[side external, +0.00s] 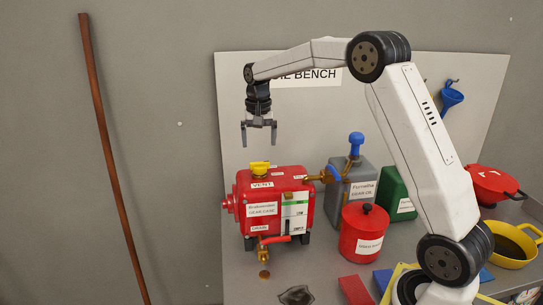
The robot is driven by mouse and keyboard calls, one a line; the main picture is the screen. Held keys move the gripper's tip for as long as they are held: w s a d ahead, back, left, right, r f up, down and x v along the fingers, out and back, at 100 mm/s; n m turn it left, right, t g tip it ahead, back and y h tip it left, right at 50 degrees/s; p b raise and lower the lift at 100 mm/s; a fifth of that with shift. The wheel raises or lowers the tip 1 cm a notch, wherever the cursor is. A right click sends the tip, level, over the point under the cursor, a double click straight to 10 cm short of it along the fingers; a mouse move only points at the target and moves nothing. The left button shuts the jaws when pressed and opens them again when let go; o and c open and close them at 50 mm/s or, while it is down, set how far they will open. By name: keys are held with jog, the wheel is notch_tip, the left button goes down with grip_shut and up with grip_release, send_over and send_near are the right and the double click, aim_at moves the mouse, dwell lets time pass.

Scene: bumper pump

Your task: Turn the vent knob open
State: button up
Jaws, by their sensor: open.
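The vent knob (260,168) is yellow and sits on top of the red gear case (272,206), above a label reading VENT. My gripper (259,144) points down, open and empty, a short way above the knob and apart from it. The jaws show as two thin grey fingers with a gap between them. How far the knob is turned cannot be told from this view.
A brass fitting with a blue handle (333,173) is at the case's right. A grey gear oil can (355,183), a green can (398,196) and a red lidded pot (364,234) stand further right. A drain tap with a red lever (274,239) is at the case's front.

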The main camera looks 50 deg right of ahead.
aim_at(259, 163)
jog(key=shift+f, duration=0.15)
jog(key=shift+f, duration=3.75)
